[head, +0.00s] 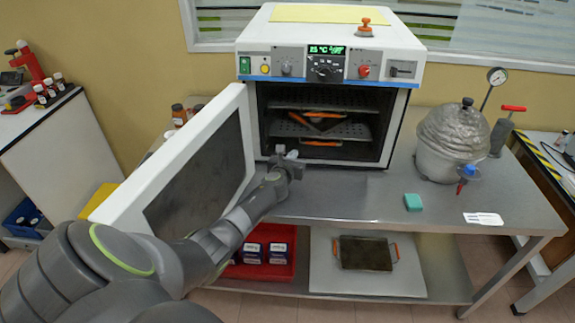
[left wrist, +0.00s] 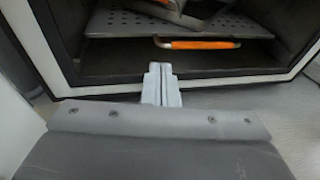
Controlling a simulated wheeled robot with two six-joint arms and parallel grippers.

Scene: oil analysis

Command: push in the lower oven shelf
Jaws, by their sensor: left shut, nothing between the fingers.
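The oven (head: 325,60) stands on the bench with its door (head: 190,165) swung open to the left. Inside, the perforated lower shelf (head: 354,132) sits below the upper shelf (head: 355,104); it also shows in the left wrist view (left wrist: 218,27). A tray with orange handles (head: 318,114) rests on the lower shelf. Another orange handle (head: 320,143) shows below the lower shelf's front edge. My left gripper (head: 290,156) is shut and empty in front of the oven's lower left opening. Its fingertips (left wrist: 160,68) appear near the oven's bottom sill. My right gripper is out of view.
The open door stands close to the left of my left arm. A foil-wrapped vessel (head: 449,140), a teal block (head: 413,202) and a white card (head: 484,219) are on the bench at right. The bench before the oven is clear. A tray (head: 366,254) lies below.

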